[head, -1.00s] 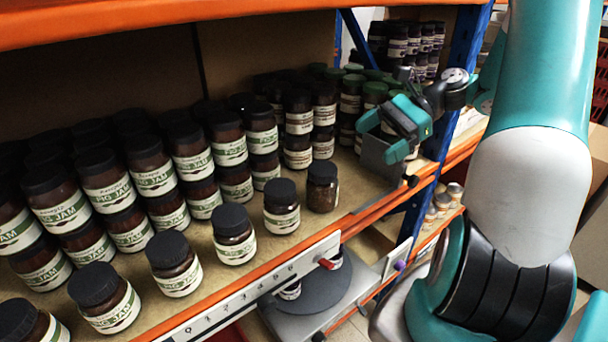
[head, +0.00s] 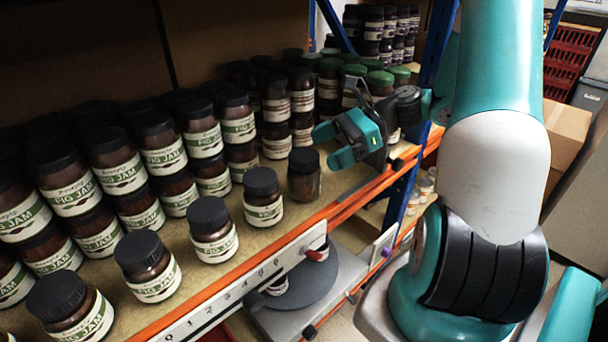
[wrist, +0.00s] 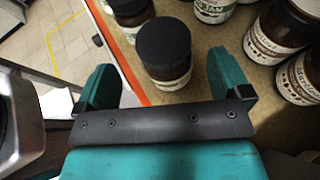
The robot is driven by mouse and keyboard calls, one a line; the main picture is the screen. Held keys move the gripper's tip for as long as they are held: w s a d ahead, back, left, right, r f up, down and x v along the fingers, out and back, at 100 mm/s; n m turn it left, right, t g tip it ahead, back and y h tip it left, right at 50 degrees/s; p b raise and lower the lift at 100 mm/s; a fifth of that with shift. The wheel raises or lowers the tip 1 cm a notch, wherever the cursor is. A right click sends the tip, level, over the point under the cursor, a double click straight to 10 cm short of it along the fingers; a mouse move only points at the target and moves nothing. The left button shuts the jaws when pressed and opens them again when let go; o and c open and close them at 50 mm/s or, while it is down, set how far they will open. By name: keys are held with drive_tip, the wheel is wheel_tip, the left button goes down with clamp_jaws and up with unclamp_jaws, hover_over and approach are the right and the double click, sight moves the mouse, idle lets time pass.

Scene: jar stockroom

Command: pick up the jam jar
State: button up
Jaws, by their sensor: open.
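A dark jam jar (head: 304,178) with a black lid stands upright at the right end of the front row on the shelf, its label mostly turned away in the head view. In the wrist view the jar (wrist: 165,52) stands ahead of my gripper, lined up with the gap between the fingers. My gripper (head: 331,145) is open and empty, just right of this jar in the head view. In the wrist view the teal fingers of my gripper (wrist: 160,75) are spread, one on each side of the jar's near side. I cannot tell whether either touches it.
Another jar (head: 263,198) stands close left of it in the front row. Stacked fig jam jars (head: 160,145) fill the shelf behind. Green-lidded jars (head: 380,80) stand behind my gripper. The orange shelf edge (head: 330,212) runs in front, and a blue post (head: 435,50) rises at right.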

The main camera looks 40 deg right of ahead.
sight(311, 154)
drive_tip(key=shift+p+x, duration=0.6)
drive_tip(key=shift+x, duration=2.15)
drive_tip(key=shift+w+r, duration=0.1)
drive_tip(key=c, duration=1.6)
drive_tip(key=shift+o, duration=0.2)
wheel_tip(311, 154, up, 10)
drive_tip(key=shift+r, duration=0.1)
